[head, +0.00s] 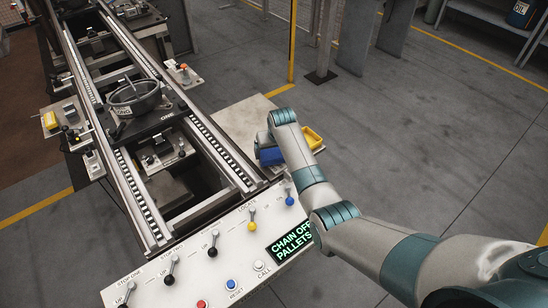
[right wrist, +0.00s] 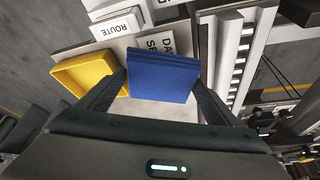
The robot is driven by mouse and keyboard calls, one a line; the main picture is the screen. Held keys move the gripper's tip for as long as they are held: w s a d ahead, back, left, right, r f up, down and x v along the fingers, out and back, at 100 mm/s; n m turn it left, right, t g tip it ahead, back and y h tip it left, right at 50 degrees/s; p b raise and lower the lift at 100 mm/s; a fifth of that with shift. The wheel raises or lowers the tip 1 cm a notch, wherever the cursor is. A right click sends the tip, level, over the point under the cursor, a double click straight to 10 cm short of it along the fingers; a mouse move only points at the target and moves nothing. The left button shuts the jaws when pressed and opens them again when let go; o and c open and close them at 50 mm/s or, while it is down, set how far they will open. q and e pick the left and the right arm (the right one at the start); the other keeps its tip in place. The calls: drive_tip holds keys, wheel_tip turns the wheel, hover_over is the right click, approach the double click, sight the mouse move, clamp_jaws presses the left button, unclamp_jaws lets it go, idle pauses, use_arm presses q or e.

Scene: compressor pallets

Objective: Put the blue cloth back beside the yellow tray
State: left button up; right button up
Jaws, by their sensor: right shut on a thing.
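The blue cloth (right wrist: 163,75) is folded and sits between the two fingers of my right gripper (right wrist: 163,92), which is shut on it. In the head view the cloth (head: 271,156) shows partly behind my right wrist, over the white side table. The yellow tray (right wrist: 88,72) is empty and lies just left of the cloth in the right wrist view. In the head view the tray (head: 311,138) shows at the right of my wrist. I cannot tell whether the cloth touches the table. My left gripper is not in view.
The white side table (head: 235,118) stands beside the conveyor rail (head: 214,146). A control panel (head: 190,262) with levers and buttons is in front. Cards marked ROUTE (right wrist: 117,25) stand behind the tray. A yellow post (head: 292,45) rises beyond the table. The floor at right is open.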

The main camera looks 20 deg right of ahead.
sight(275, 155)
wheel_tip(275, 155, down, 2)
drive_tip(key=shift+f+b, duration=0.25)
drive_tip(key=shift+b, duration=0.5)
drive_tip(key=shift+f, duration=0.25)
drive_tip(key=shift+w+d, duration=0.1)
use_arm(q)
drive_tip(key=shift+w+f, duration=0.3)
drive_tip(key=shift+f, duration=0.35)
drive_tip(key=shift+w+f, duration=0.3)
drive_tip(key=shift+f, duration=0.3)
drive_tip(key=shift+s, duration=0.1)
use_arm(e)
drive_tip(key=shift+f, duration=0.25)
drive_tip(key=o, duration=0.9)
drive_tip(key=shift+r, duration=0.1)
